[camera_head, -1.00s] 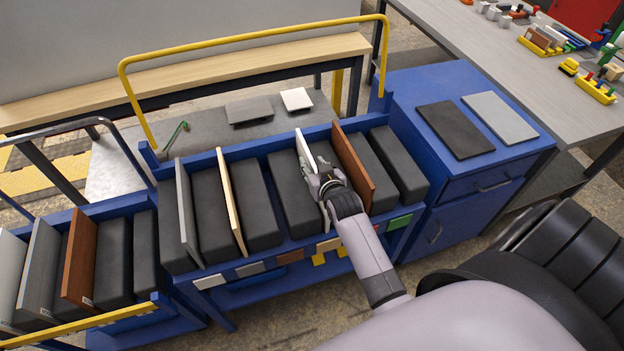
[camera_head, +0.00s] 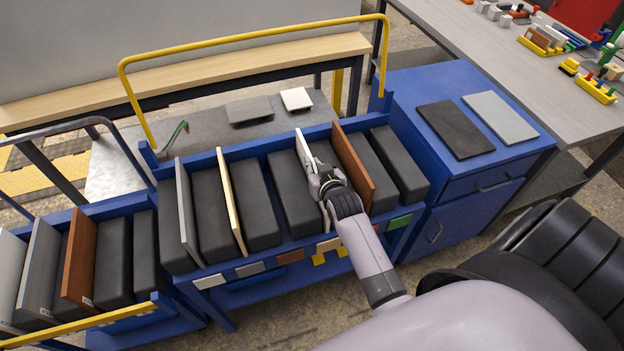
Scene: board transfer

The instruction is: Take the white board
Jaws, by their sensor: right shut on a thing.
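The white board (camera_head: 303,150) stands upright in a slot of the blue rack (camera_head: 213,265), between a dark block and a brown board (camera_head: 352,165). My right gripper (camera_head: 318,174) is at the near part of the white board and shut on it. The gripper and wrist hide the board's lower near part. My left gripper is not in view.
The rack also holds a grey board (camera_head: 186,212), a cream board (camera_head: 231,200) and several dark blocks. A blue cabinet (camera_head: 480,185) with two flat plates stands at right. A second rack with boards (camera_head: 79,257) is at left. A yellow rail (camera_head: 250,37) rises behind.

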